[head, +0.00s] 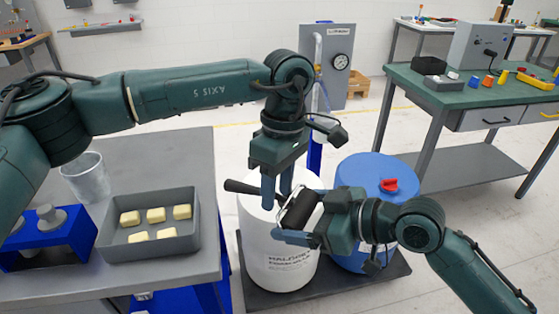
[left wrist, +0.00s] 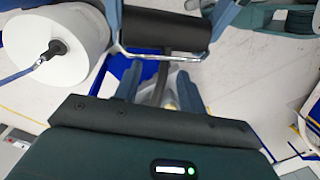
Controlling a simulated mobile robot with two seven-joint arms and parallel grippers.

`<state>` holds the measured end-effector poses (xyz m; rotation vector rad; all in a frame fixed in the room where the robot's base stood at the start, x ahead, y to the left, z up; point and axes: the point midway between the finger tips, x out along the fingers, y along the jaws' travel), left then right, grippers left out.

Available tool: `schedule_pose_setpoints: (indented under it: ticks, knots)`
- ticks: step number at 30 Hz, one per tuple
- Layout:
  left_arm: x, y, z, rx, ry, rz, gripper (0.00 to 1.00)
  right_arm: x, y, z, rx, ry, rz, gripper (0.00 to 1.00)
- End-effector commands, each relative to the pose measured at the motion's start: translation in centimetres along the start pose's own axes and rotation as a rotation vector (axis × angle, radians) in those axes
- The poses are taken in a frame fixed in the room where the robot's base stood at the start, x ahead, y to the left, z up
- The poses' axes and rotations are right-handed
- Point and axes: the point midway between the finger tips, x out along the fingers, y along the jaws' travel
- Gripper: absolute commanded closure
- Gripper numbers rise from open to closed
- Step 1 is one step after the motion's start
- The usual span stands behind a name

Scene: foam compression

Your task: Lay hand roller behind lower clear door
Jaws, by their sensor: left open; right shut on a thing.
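The hand roller has a black cylinder (head: 302,211), a wire frame and a dark handle (head: 240,187) pointing left. My right gripper (head: 296,214) is shut on the roller's cylinder end and holds it above the white drum. My left gripper (head: 277,193) points down, open, with its fingers around the handle side of the roller. In the left wrist view the cylinder (left wrist: 165,30) is at the top, and the handle (left wrist: 160,84) runs between my left fingers (left wrist: 160,90), apparently with gaps. I see no clear door in either view.
A white drum (head: 278,265) and a blue drum (head: 350,175) with a red cap stand below the grippers. A grey table (head: 180,160) at left carries a tray (head: 112,248) of yellow blocks, a clear cup (head: 85,178) and a blue rack (head: 45,245). A green bench (head: 430,95) stands at right.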

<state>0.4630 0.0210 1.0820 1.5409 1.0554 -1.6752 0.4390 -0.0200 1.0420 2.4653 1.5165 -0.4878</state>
Motion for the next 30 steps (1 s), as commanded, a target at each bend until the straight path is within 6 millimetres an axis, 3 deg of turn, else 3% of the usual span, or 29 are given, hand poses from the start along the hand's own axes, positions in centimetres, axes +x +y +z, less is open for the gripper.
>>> schedule_pose_setpoints:
  ticks: [6,15,30]
  knots:
    - [1.7,0.0,0.0,0.000,-0.001,-0.001,0.59,0.0,0.0,-0.1,-0.001,0.002,0.000,0.66]
    - [1.9,0.0,0.0,0.001,-0.001,0.000,0.59,0.0,0.0,-0.1,-0.001,0.002,0.000,0.66]
    - [1.8,0.0,0.0,0.000,-0.001,0.002,1.00,0.0,-0.1,-0.1,-0.001,0.003,-0.003,0.66]
